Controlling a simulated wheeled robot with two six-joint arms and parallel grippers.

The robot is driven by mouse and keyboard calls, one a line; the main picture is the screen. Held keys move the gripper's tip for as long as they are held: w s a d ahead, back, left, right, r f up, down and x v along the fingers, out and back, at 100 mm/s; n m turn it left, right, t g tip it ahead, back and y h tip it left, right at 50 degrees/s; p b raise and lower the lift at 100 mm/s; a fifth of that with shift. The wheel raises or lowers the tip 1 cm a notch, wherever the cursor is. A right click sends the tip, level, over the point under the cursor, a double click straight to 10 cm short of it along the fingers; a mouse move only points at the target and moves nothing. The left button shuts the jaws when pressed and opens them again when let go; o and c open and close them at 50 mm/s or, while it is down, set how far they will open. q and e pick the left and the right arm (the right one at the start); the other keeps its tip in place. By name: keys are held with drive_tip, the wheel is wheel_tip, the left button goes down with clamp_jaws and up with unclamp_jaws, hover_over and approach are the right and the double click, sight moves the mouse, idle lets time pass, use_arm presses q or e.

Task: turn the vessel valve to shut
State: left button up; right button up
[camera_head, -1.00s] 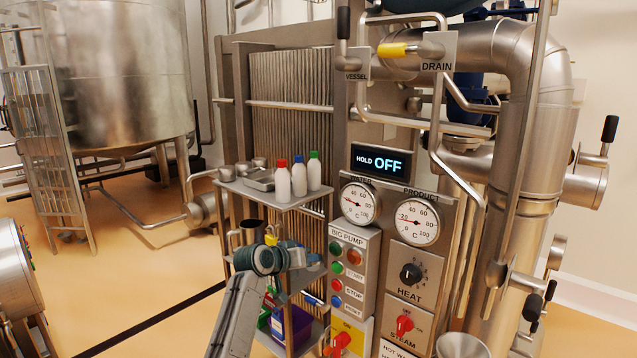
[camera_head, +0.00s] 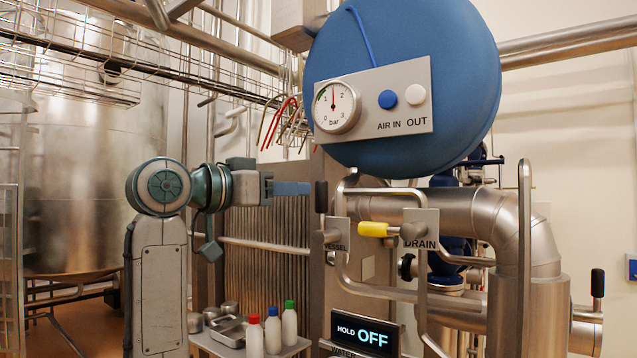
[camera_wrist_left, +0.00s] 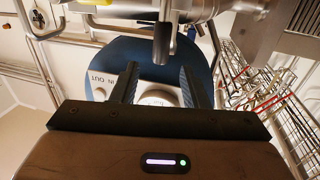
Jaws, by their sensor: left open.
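The vessel valve (camera_head: 330,237) sits beside the plate marked VESSEL in the head view. Its black handle (camera_head: 321,197) points straight up. My left gripper (camera_head: 292,188) is level with the handle, to its left, with its fingers pointing at it. In the left wrist view my left gripper (camera_wrist_left: 157,80) has its two dark fingers apart and empty. The black handle (camera_wrist_left: 162,42) shows there just past the fingertips, in line with the gap between them. I cannot tell whether they touch. My right gripper is not in view.
The drain valve's yellow handle (camera_head: 373,229) lies level, just right of the vessel valve. A large blue vessel (camera_head: 420,90) with a gauge hangs above. Bent steel pipes and guard rails (camera_head: 525,240) stand at the right. Wire trays (camera_head: 70,65) run at upper left.

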sight(317, 188)
use_arm(q)
drive_tip(key=p+x, duration=0.3)
drive_tip(key=x, duration=0.3)
drive_tip(key=shift+w+d+r, duration=0.15)
drive_tip(key=shift+w+d, duration=0.05)
drive_tip(key=shift+d, duration=0.05)
drive_tip(key=shift+w+d+f, duration=0.2)
drive_tip(key=shift+w+d, duration=0.25)
drive_tip(key=shift+w, duration=0.05)
drive_tip(key=shift+c, duration=0.4)
clamp_jaws()
